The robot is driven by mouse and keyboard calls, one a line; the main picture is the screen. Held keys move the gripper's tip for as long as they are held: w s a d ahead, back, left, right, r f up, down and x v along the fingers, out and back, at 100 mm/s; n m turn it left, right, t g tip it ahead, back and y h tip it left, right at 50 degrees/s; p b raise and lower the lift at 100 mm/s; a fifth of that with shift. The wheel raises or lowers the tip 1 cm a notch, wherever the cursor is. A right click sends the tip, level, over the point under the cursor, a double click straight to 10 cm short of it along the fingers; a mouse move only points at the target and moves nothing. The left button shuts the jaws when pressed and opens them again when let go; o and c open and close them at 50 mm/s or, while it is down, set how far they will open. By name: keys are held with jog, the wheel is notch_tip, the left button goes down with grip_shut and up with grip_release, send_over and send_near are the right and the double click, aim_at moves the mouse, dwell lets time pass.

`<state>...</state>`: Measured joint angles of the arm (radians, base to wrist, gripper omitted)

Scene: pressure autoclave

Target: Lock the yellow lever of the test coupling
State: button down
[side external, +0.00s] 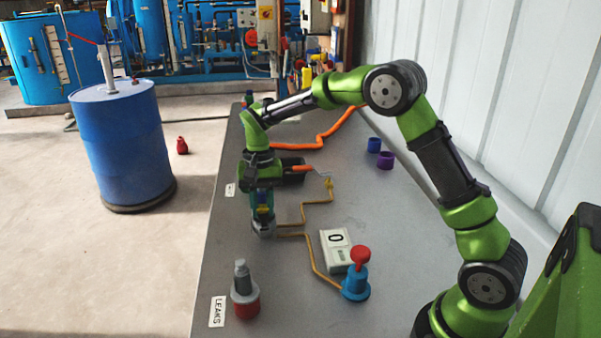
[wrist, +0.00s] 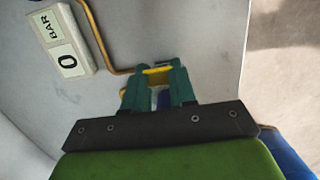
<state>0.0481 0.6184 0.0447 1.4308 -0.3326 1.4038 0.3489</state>
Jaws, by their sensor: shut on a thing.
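The test coupling (side external: 263,229) is a grey fitting on the bench at the end of a thin yellow-brown pipe. Its yellow lever (side external: 263,209) shows just above it, between my fingers. My gripper (side external: 262,204) points down over the coupling, its teal fingers shut on the lever. In the wrist view, the yellow lever (wrist: 157,70) spans the gap at the fingertips of my gripper (wrist: 157,84). A blue part shows between the fingers behind it. The fingers hide most of the coupling, so the lever's exact angle cannot be told.
A gauge box (side external: 336,249) reads 0; the wrist view shows "0 BAR" (wrist: 61,45). A blue valve with a red knob (side external: 359,257) and a red-and-grey fitting (side external: 244,296) by a LEAKS label stand nearer. Blue (side external: 374,145) and purple (side external: 386,160) cups stand at the back right.

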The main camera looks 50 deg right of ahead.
jog(key=shift+w+d+r, duration=0.1)
jog(key=shift+w+d, duration=0.65)
jog(key=shift+d, duration=0.25)
jog(key=c, duration=0.9)
grip_release()
jog(key=shift+a, duration=0.2)
jog(key=shift+r, duration=0.1)
jog(key=shift+r, duration=0.35)
jog(key=r, duration=0.5)
jog(key=d+r, duration=0.1)
jog(key=r, duration=0.4)
jog(key=w+r, duration=0.1)
jog(key=r, duration=0.5)
jog(key=shift+w+d, duration=0.1)
jog(key=shift+d, duration=0.05)
